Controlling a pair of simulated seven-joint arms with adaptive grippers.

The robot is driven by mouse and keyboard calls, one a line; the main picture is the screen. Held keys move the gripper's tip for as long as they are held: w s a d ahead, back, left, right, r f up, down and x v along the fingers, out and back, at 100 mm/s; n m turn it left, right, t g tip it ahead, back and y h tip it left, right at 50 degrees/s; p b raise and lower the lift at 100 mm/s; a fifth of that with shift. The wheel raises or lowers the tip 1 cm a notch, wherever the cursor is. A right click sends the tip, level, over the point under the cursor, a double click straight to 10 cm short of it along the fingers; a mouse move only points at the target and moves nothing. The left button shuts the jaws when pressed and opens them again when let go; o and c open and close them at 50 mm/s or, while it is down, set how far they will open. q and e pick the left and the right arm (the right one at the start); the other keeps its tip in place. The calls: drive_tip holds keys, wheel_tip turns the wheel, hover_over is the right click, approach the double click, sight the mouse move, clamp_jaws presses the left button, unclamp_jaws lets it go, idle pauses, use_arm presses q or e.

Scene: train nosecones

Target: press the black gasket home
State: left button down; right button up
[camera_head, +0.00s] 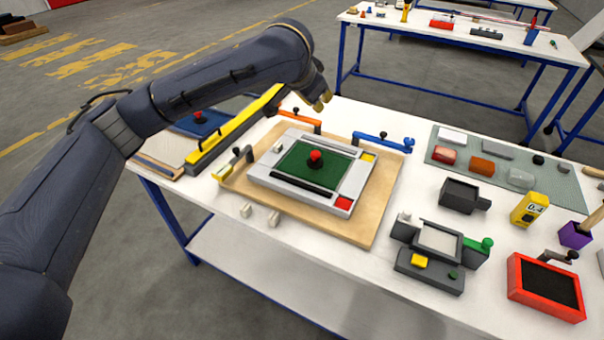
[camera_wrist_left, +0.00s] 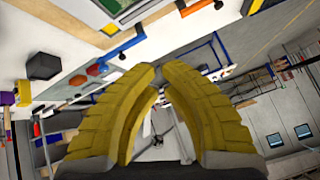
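A long black strip (camera_head: 303,182), which looks like the black gasket, lies along the near edge of the grey-white panel (camera_head: 262,172). I cannot tell from here how deep it sits. The panel has a green inset (camera_head: 302,172) with a red knob (camera_head: 316,158). My left gripper (camera_head: 322,104) hangs above the far side of the panel, apart from the strip. That view looks away from the strip. My right gripper is out of view.
The panel lies on a wooden board (camera_head: 365,228) with orange (camera_head: 300,118) and blue (camera_head: 383,141) clamps at its far edge. A yellow bar (camera_head: 235,125) stands left. A grey fixture (camera_head: 430,270), red tray (camera_head: 545,285) and green mat (camera_head: 560,190) crowd the right.

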use_arm(q)
drive_tip(key=s+a+f+n+g+y, duration=0.1)
drive_tip(key=s+a+f+n+g, duration=0.3)
drive_tip(key=f, duration=0.4)
drive_tip(key=s+g, duration=0.1)
drive_tip(key=s, duration=0.1)
drive_tip(key=shift+s+a+y, duration=0.25)
drive_tip(key=shift+s+y, duration=0.15)
drive_tip(key=shift+f, duration=0.1)
hover_over(304, 181)
drive_tip(key=f, duration=1.1)
drive_tip(key=shift+s+a+f, duration=0.15)
drive_tip(key=shift+a+f, duration=0.05)
drive_tip(key=shift+a, duration=0.05)
drive_tip(key=shift+f, duration=1.05)
